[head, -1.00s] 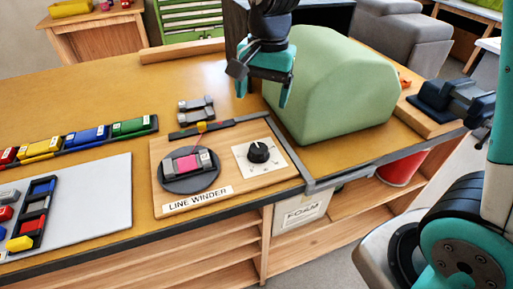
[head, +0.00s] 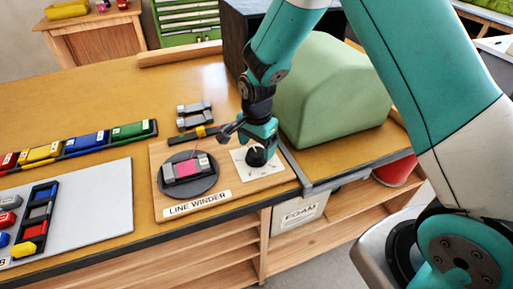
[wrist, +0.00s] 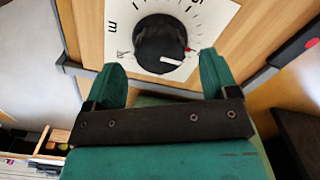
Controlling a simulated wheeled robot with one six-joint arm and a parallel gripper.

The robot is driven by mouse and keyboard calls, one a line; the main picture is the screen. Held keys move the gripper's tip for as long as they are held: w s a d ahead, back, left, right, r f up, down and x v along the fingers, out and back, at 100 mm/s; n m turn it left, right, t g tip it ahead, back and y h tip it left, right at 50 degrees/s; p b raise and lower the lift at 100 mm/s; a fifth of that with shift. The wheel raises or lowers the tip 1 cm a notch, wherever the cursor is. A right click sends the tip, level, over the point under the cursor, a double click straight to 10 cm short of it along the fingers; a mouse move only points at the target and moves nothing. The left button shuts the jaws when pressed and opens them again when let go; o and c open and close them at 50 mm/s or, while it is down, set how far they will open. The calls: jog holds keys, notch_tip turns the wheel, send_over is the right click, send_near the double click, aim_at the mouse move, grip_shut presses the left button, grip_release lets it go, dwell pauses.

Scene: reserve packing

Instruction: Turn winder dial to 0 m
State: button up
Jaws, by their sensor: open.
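The line winder (head: 165,207) is a wooden board with a dark round turntable at left and a white dial plate (head: 237,161) at right. The black winder dial (head: 257,157) is partly hidden by my gripper (head: 262,140) in the head view. In the wrist view the dial (wrist: 160,38) is clear, with a white pointer mark on its near side and a small red mark close by. My open gripper (wrist: 163,76) has its teal fingertips on either side of the dial's near edge, with a gap to it. Whether they touch the plate I cannot tell.
A pink spool in a grey holder (head: 186,168) sits on the turntable. A large green block (head: 335,85) stands close behind and right of the dial. Coloured cartridges (head: 87,137) line the left, above a grey mat (head: 105,200). The table's front edge runs near the winder.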

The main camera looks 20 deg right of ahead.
jog(key=shift+f, duration=1.35)
jog(key=c, duration=0.9)
